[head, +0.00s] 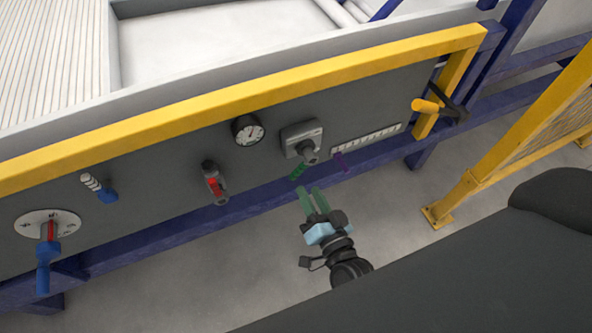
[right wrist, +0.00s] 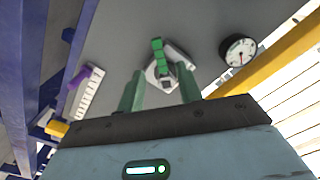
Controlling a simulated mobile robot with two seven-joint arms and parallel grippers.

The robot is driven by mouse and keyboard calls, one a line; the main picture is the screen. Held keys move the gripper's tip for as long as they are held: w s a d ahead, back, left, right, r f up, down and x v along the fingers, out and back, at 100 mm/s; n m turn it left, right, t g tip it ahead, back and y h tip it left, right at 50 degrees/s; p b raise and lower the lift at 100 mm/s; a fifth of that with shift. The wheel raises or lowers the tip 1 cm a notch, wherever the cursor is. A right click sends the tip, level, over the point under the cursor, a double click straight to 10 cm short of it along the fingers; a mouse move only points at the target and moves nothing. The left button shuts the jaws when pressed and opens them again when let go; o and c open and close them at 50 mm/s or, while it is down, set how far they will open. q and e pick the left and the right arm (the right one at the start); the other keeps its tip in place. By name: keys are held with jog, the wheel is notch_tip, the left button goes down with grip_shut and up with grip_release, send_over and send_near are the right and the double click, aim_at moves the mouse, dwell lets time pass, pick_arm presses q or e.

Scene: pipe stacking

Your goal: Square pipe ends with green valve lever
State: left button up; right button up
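The green valve lever (head: 298,172) sticks out from a grey valve housing (head: 301,136) on the dark panel, pointing down and left in the head view. My right gripper (head: 309,190) is just below the lever, its two green fingers pointing up at it. In the right wrist view the fingers (right wrist: 160,92) stand apart with nothing held between them. The lever (right wrist: 158,58) appears above and between the fingertips there, apparently beyond them. White pipes (head: 338,12) lie on the machine bed at the top, partly cut off. My left gripper is not in view.
A yellow rail (head: 230,100) runs above. A yellow fence (head: 510,140) stands right.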

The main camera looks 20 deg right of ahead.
aim_at(299, 174)
jog(key=w+b, duration=0.1)
jog(key=w, duration=0.6)
jog(key=shift+w+a, duration=0.1)
jog(key=shift+w, duration=0.1)
jog(key=shift+c, duration=0.2)
grip_shut()
